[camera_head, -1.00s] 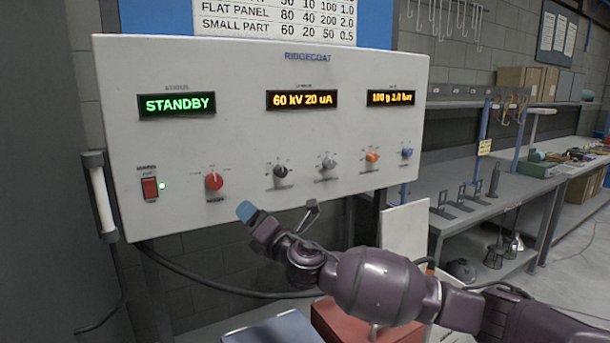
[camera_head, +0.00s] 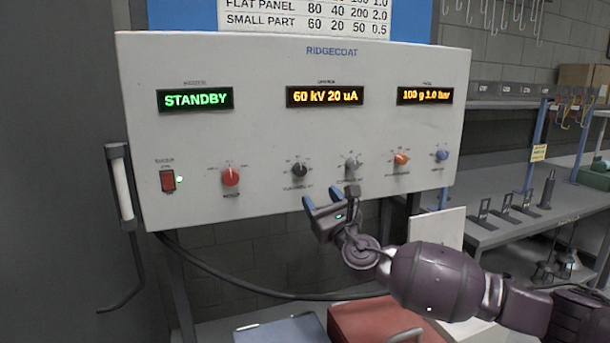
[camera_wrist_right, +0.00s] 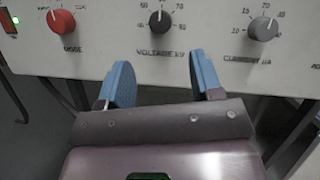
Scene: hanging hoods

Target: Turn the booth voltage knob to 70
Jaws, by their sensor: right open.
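The black voltage knob (camera_head: 299,170) is on the white control panel (camera_head: 260,60), between the red mode knob and the grey current knob. In the right wrist view the voltage knob (camera_wrist_right: 160,21) points about straight up, near the 60 mark. The middle display (camera_head: 325,96) reads 60 kV 20 uA. My right gripper (camera_head: 330,197) is open and empty, below and in front of the panel. In the wrist view its blue fingertips (camera_wrist_right: 160,70) stand apart, just below the voltage knob and not touching it. My left gripper is not in view.
The red mode knob (camera_head: 230,176), grey current knob (camera_head: 352,166), orange knob (camera_head: 401,159) and blue knob (camera_head: 442,155) share the row. A red power switch (camera_head: 167,181) is at the left. A red box (camera_head: 372,322) lies below. The space before the voltage knob is clear.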

